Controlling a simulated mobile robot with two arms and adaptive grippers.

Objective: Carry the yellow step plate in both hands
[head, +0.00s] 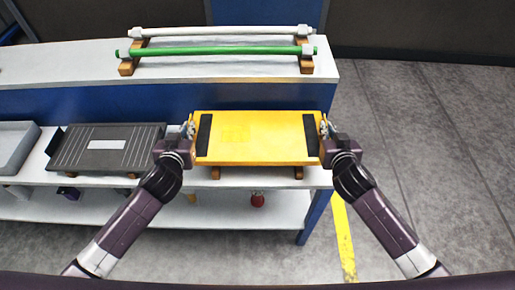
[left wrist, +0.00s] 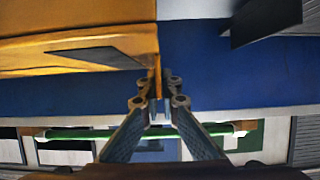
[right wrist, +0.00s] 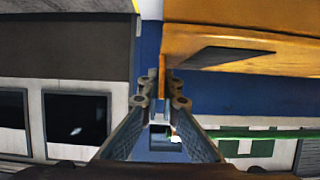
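The yellow step plate (head: 255,138), with a dark strip near each end, is level over two wooden blocks on the lower shelf. I cannot tell whether it touches the blocks. My left gripper (head: 190,130) is at its left end; in the left wrist view the fingers (left wrist: 156,105) close on the plate's thin edge flange (left wrist: 157,75). My right gripper (head: 325,130) is at its right end; in the right wrist view the fingers (right wrist: 161,100) close on the matching flange (right wrist: 162,72).
A dark grooved plate (head: 105,147) lies left on the same shelf, beside a grey tray (head: 15,145). A green bar (head: 220,51) and a white bar (head: 220,31) rest on wooden supports on the upper shelf behind. Open floor (head: 430,140) with a yellow line (head: 343,240) lies right.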

